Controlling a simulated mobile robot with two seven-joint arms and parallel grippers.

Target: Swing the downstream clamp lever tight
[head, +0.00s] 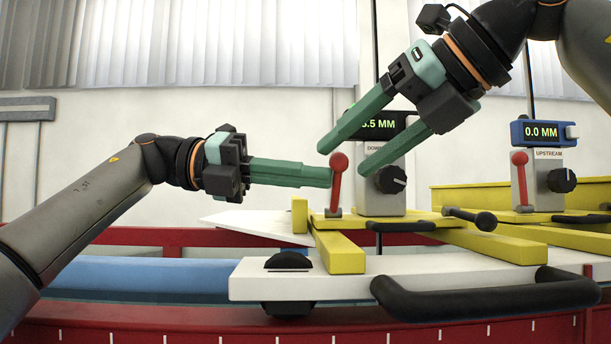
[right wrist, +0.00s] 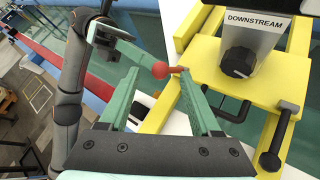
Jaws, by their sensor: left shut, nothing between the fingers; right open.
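The downstream clamp lever, with a red ball knob (head: 339,163), stands nearly upright on the yellow downstream carriage (head: 340,251). My left gripper (head: 328,177) is shut and empty, its tips right beside the lever on its left; whether they touch it I cannot tell. My right gripper (head: 345,158) is open and reaches down from the upper right, its fingers around the knob's level. In the right wrist view the red knob (right wrist: 160,70) shows between and about level with the right fingertips, with the left gripper's fingers (right wrist: 145,58) close to it.
The downstream gauge post (head: 380,190) with a black dial stands just right of the lever; its display is partly covered. A black-knobbed handle (head: 472,218) lies on the carriage. The upstream unit (head: 548,170) has its own red lever (head: 520,180). A black grab handle (head: 485,298) is in front.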

